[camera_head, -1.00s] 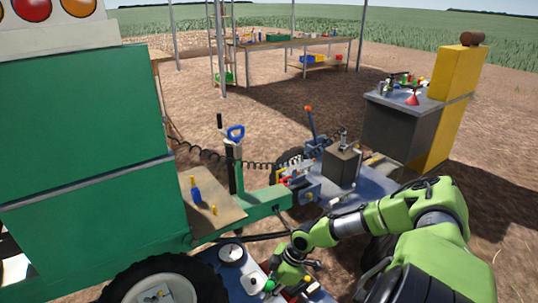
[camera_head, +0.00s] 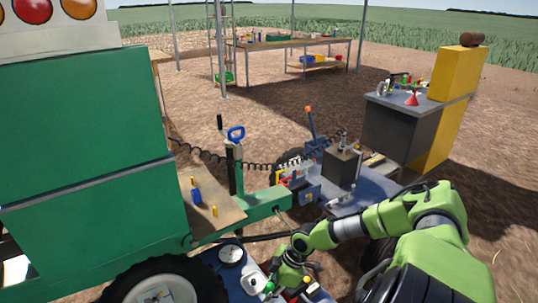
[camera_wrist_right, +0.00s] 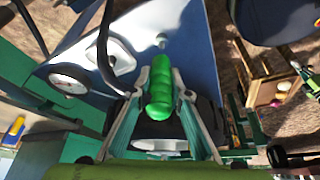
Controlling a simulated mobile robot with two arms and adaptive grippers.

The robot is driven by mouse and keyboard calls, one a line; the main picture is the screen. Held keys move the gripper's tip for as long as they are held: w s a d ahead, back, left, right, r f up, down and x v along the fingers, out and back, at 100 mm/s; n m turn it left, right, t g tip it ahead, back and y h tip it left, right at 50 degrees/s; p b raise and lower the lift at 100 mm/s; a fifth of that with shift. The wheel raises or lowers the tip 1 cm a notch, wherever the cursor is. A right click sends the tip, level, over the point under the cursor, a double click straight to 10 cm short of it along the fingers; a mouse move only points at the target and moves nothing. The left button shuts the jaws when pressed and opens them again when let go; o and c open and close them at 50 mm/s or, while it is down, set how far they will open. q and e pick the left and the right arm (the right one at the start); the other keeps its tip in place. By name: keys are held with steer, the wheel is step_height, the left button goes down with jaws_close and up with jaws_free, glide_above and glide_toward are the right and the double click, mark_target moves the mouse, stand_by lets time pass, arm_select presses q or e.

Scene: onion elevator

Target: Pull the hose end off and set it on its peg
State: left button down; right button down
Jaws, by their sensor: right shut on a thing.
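My right arm reaches down to the blue panel at the bottom of the head view, with the right gripper (camera_head: 279,284) close over it. In the right wrist view, the right gripper (camera_wrist_right: 161,110) is shut on a green ribbed grip (camera_wrist_right: 161,80), which appears to be the hose end. A small part of the green shows beside the gripper in the head view. A small pale stub (camera_wrist_right: 162,40) stands on the blue panel (camera_wrist_right: 185,32) beyond the grip's tip; I cannot tell whether it is the peg. A black hose (camera_wrist_right: 104,45) curves past on the left. My left gripper is out of view.
A round white gauge (camera_head: 231,254) sits on the panel, beside a large wheel (camera_head: 165,285). A green beam (camera_head: 262,205) and black coiled cable (camera_head: 205,156) lie beyond. A grey box (camera_head: 341,163) stands to the right.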

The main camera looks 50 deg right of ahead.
mark_target(271, 284)
steer(key=shift+f+b, duration=1)
steer(key=shift+f, duration=0.4)
stand_by(0.6)
steer(key=shift+f, duration=0.65)
stand_by(0.4)
steer(key=c, duration=1.4)
jaws_free()
steer(key=shift+c, duration=0.2)
steer(key=shift+r, duration=0.1)
step_height(271, 284, up, 7)
steer(key=p, duration=0.6)
